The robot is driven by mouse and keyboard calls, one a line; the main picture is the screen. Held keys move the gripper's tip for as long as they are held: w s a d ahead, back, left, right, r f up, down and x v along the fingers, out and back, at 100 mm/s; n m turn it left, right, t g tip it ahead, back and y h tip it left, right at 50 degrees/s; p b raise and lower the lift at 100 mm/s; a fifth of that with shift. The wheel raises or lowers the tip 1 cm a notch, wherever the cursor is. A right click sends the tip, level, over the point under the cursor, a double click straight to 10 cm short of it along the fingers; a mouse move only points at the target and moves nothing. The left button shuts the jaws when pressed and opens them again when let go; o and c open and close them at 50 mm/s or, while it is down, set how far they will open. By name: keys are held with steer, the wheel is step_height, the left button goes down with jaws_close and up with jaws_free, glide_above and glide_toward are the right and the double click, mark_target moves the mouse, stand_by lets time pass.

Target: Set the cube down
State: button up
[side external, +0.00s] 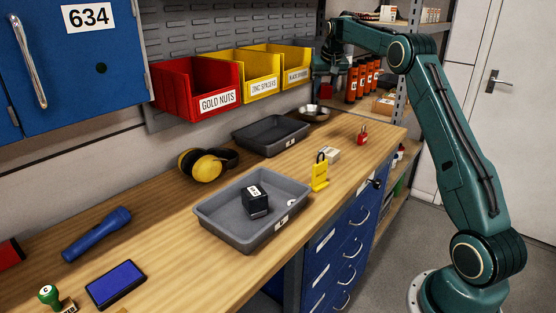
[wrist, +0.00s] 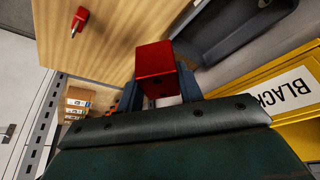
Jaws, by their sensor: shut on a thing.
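A red cube (wrist: 155,68) sits between the two fingers of my gripper (wrist: 158,90) in the wrist view, and the gripper is shut on it. In the side external view my gripper (side external: 323,78) is at the back right of the bench, in front of the right yellow bin and above the metal bowl.
A metal bowl (side external: 313,113) and a grey tray (side external: 252,143) are nearby. The yellow bins (side external: 290,75) hang close behind. Orange bottles (side external: 362,80) stand right.

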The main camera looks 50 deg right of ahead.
steer(key=s+d+r+m, duration=0.1)
steer(key=s+d+r, duration=0.1)
steer(key=d, duration=0.4)
steer(key=shift+s, duration=0.4)
steer(key=shift+d+f, duration=0.1)
steer(key=shift+f, duration=0.05)
steer(key=shift+f, duration=9.95)
steer(key=shift+f, duration=0.15)
steer(key=o, duration=1.1)
steer(key=v, duration=1.2)
steer(key=shift+w+a, duration=0.1)
steer(key=shift+a, duration=0.1)
